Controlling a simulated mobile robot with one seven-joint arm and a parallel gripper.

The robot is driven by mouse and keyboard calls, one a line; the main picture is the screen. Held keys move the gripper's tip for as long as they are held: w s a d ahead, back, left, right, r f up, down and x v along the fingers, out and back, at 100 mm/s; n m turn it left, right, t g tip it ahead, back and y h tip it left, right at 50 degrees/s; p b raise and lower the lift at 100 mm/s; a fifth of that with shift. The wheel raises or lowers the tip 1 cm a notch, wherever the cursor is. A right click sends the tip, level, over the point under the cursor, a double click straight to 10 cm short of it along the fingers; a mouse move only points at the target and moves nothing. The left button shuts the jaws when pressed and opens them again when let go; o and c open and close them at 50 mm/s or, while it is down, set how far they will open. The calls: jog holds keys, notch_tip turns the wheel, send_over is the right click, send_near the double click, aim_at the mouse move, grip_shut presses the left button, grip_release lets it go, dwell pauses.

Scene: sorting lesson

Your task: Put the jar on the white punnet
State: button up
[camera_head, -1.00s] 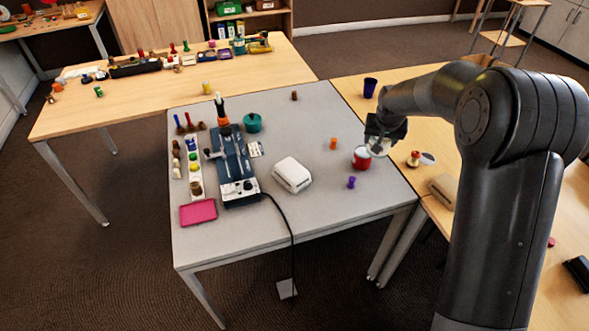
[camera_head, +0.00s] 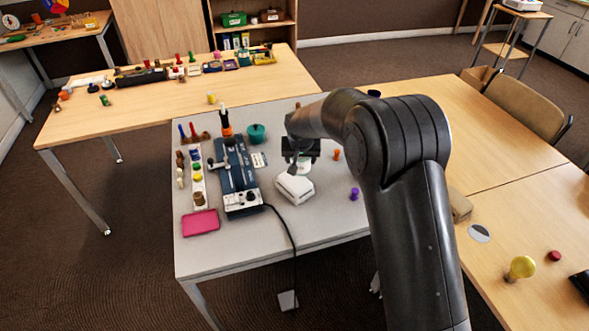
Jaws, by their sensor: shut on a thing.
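The white punnet (camera_head: 294,190) sits on the grey table, right of the blue machine. My gripper (camera_head: 299,157) is above and just behind it, shut on the jar (camera_head: 303,168), which looks clear and pale. The jar hangs close over the punnet's back edge in this view; I cannot tell whether they touch. The gripper's fingers are small and partly lost against the dark wrist.
The blue machine (camera_head: 236,172) stands left of the punnet, with its cable running off the front edge. A teal pot (camera_head: 257,133) is behind, an orange peg (camera_head: 336,155) and a purple peg (camera_head: 354,194) to the right. A pink tray (camera_head: 200,223) lies front left.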

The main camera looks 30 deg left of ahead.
jog(key=shift+s+a+f, duration=0.1)
jog(key=shift+a+f, duration=0.2)
jog(key=shift+a, duration=0.2)
jog(key=shift+s+a+f, duration=0.1)
jog(key=shift+a+f, duration=0.15)
jog(key=shift+a, duration=0.2)
jog(key=shift+a+f, duration=0.1)
jog(key=shift+f, duration=1.9)
jog(key=shift+f, duration=0.2)
jog(key=o, duration=1.1)
